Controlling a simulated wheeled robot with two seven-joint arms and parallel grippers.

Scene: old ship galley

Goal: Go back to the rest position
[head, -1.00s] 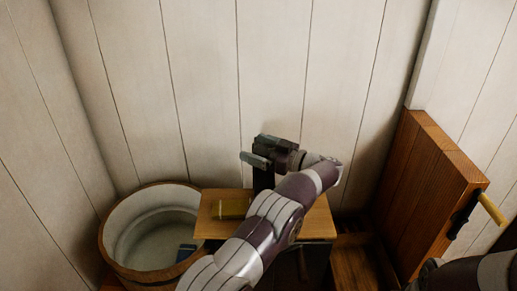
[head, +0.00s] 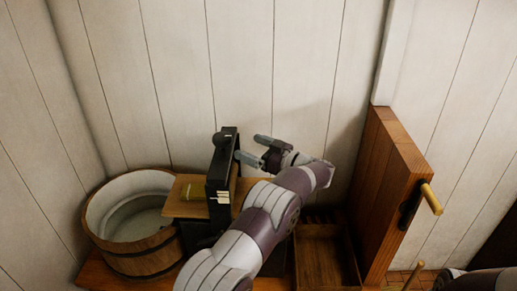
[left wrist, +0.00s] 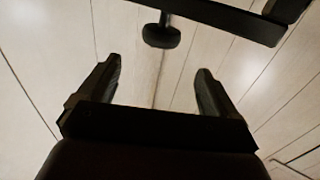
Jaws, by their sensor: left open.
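My left gripper (head: 250,147) is open in the head view, just right of a tall black device (head: 219,178) with a knob at its top and pale marks on its side. My left arm hides part of what is below. In the left wrist view, the open gripper (left wrist: 158,72) has nothing between its fingers. A dark bar with a knob (left wrist: 161,36) lies beyond the fingertips there. My right gripper is not in view; only a bit of dark arm shows at the lower right.
A wooden panel with a yellow handle (head: 430,199) stands at right. Plank walls (head: 290,60) close off the back. An open wooden compartment (head: 320,258) lies between.

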